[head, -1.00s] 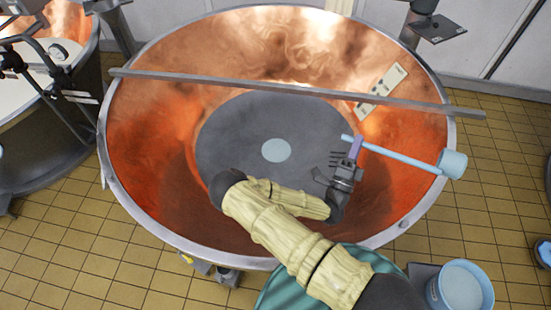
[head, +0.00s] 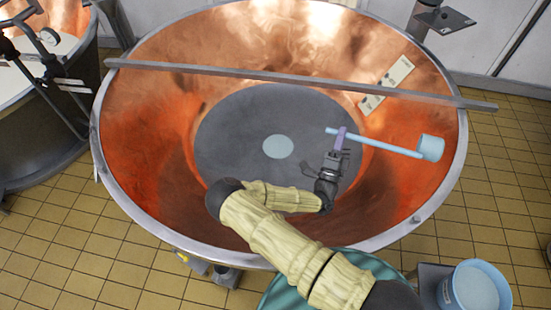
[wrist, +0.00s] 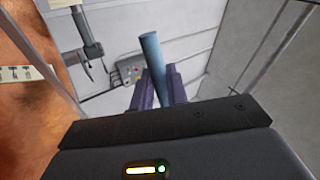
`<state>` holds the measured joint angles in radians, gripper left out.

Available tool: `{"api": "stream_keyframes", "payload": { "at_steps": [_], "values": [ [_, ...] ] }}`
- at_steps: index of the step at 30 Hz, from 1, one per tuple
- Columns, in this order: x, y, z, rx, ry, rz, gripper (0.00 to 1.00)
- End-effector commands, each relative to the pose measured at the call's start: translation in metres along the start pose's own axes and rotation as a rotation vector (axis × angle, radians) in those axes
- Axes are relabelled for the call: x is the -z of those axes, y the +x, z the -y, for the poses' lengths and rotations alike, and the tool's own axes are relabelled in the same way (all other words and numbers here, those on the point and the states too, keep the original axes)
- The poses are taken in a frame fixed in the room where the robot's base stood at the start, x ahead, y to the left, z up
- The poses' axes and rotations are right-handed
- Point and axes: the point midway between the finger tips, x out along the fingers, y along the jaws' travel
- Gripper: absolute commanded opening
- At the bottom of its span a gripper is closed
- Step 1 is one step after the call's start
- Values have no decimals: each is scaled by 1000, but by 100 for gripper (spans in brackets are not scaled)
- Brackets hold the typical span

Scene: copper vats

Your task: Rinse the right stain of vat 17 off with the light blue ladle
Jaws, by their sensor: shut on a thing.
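The light blue ladle (head: 385,144) is held level over the right part of the copper vat (head: 150,130). Its cup (head: 431,147) points right, inside the vat's right rim. My gripper (head: 341,137) is shut on the ladle's handle near its left end. In the wrist view the blue handle (wrist: 150,60) stands between the two purple fingers of my gripper (wrist: 158,88). The vat has a dark grey bottom with a pale round spot (head: 278,147) at its middle. I cannot make out a clear stain on the copper wall, nor what the cup holds.
A metal bar (head: 250,74) lies across the vat's rim, beyond the ladle. A cream plate (head: 387,85) sits on the far right wall; it also shows in the wrist view (wrist: 25,73). A light blue bucket (head: 474,290) stands at the lower right. Another vat (head: 45,120) is at left.

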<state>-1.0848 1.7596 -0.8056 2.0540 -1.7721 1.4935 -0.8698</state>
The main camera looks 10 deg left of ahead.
Motion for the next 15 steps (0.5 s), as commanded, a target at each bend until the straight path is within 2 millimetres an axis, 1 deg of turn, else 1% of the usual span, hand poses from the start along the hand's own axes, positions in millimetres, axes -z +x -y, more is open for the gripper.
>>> {"api": "stream_keyframes", "payload": {
  "at_steps": [1,3,8,15],
  "values": [
    [-14,-10,-20,4,14,16,0],
    [-30,-15,-35,5,29,36,0],
    [-67,-27,-66,12,63,83,0],
    [-127,-48,-107,22,113,161,0]
  ]
}}
